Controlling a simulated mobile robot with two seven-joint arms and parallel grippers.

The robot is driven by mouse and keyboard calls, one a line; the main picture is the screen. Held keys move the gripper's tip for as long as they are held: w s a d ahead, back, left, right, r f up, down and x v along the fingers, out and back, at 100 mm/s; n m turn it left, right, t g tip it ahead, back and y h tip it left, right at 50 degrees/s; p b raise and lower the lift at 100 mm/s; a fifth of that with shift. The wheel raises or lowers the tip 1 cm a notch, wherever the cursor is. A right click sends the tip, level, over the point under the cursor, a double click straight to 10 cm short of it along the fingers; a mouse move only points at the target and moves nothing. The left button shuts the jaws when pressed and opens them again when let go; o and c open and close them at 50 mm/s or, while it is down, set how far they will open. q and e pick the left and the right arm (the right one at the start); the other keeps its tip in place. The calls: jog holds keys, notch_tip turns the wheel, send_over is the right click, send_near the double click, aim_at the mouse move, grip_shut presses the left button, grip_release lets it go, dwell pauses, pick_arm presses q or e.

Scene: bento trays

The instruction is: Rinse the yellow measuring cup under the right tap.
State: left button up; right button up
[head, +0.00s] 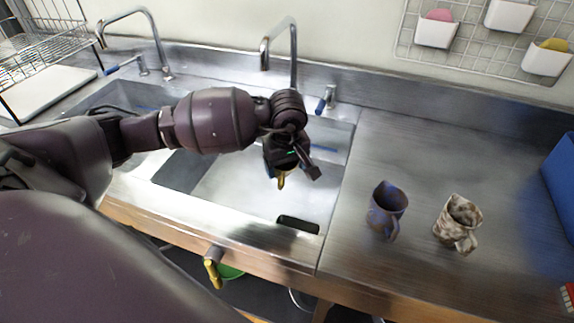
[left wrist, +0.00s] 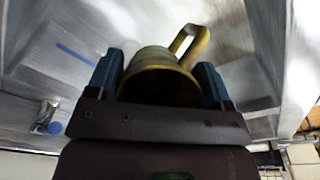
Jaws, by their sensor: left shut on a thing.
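My left gripper (head: 291,166) is over the right sink basin (head: 232,190), below and in front of the right tap (head: 279,42). It is shut on the yellow measuring cup (left wrist: 160,82), which sits between both fingers in the left wrist view, its handle sticking out. In the head view only a small yellow part of the cup (head: 281,181) shows under the gripper; the arm hides the rest. The right tap has a blue-tipped lever (head: 322,104) to its right. I cannot see water flowing from its spout. My right gripper is not in view.
A left tap (head: 143,14) stands over the left basin. A blue-grey mug (head: 386,208) and a mottled mug (head: 458,222) stand on the counter to the right. A blue container (head: 562,175) is at the right edge. The counter behind the mugs is clear.

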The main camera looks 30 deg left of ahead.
aim_at(282, 168)
pick_arm(q)
jog(key=shift+w+a+f, duration=0.25)
jog(key=shift+w+a, duration=0.1)
jog(key=shift+a, duration=0.15)
jog(key=shift+w+a+f+b, duration=0.25)
jog(key=shift+w+a+b, duration=0.25)
jog(key=shift+w+a, duration=0.2)
jog(key=shift+w+a+f+b, duration=0.15)
jog(key=shift+w+a+b, duration=0.1)
jog(key=shift+w+a, duration=0.25)
jog(key=shift+w+a+f+b, duration=0.1)
jog(key=shift+w+a+b, duration=0.15)
jog(key=shift+a, duration=0.4)
jog(key=w+a+f+b, duration=0.1)
jog(key=w+a+b, duration=0.2)
jog(key=a, duration=0.3)
jog(key=shift+w+f, duration=0.2)
jog(key=shift+w, duration=0.7)
jog(key=shift+d+r, duration=0.1)
